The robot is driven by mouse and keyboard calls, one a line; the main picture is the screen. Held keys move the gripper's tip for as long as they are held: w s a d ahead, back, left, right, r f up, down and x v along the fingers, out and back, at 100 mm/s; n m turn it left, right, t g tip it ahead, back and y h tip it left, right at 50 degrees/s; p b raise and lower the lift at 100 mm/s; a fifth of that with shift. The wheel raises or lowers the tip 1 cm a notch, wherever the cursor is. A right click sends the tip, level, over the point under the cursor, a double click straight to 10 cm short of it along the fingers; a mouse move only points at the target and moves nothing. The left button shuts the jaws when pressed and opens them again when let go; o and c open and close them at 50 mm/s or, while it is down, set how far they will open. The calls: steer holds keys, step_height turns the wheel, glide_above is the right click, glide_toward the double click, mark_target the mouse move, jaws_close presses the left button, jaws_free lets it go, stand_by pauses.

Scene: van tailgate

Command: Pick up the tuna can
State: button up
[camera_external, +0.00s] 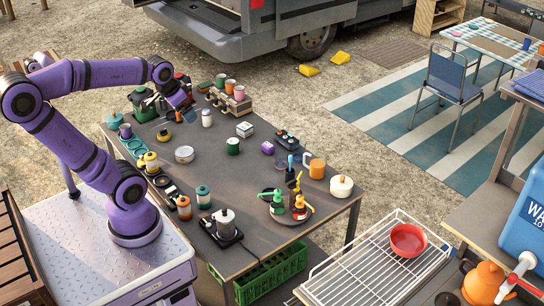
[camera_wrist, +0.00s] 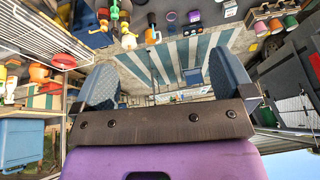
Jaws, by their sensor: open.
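A low, round, silver-grey can (camera_external: 184,155), which looks like the tuna can, sits upright on the dark table (camera_external: 262,190), left of the middle. My gripper (camera_external: 184,114) is above the table's far left part, higher in the picture than the can and apart from it. In the wrist view my gripper (camera_wrist: 165,88) shows two blue-grey fingers spread wide with nothing held between them. The wrist camera looks out across the place, its picture upside down. I cannot make out the can there.
A yellow-topped jar (camera_external: 151,162) stands left of the can, and a dark green can (camera_external: 233,146) stands to its right. A white bottle (camera_external: 207,118) stands near my gripper. An orange mug (camera_external: 314,168) and a cream pot (camera_external: 341,186) are at the right. Bare tabletop surrounds the can.

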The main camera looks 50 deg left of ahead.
steer(key=w+a+f+m+g, duration=0.1)
steer(key=w+a+f, duration=0.2)
steer(key=w+a, duration=0.15)
steer(key=w+a+f+g, duration=0.1)
steer(key=w+a+f, duration=0.1)
steer(key=w+a, duration=0.3)
steer(key=m+g, duration=0.2)
steer(key=g, duration=0.1)
glide_above(178, 151)
steer(key=w, duration=0.1)
steer(key=shift+h, duration=0.3)
steer(key=f, duration=3)
steer(key=shift+d+f, duration=0.25)
steer(key=shift+d, duration=0.05)
step_height(178, 151, down, 6)
steer(key=shift+s+a+r, duration=0.1)
steer(key=shift+s, duration=0.05)
steer(key=shift+s+a+f, duration=0.1)
steer(key=shift+s+f, duration=0.1)
steer(key=shift+f, duration=1.15)
steer(key=shift+s+a+f, duration=0.1)
steer(key=shift+s+f, duration=0.05)
steer(key=shift+f, duration=1.15)
steer(key=c, duration=0.7)
steer(key=shift+c, duration=0.2)
steer(key=shift+r, duration=0.15)
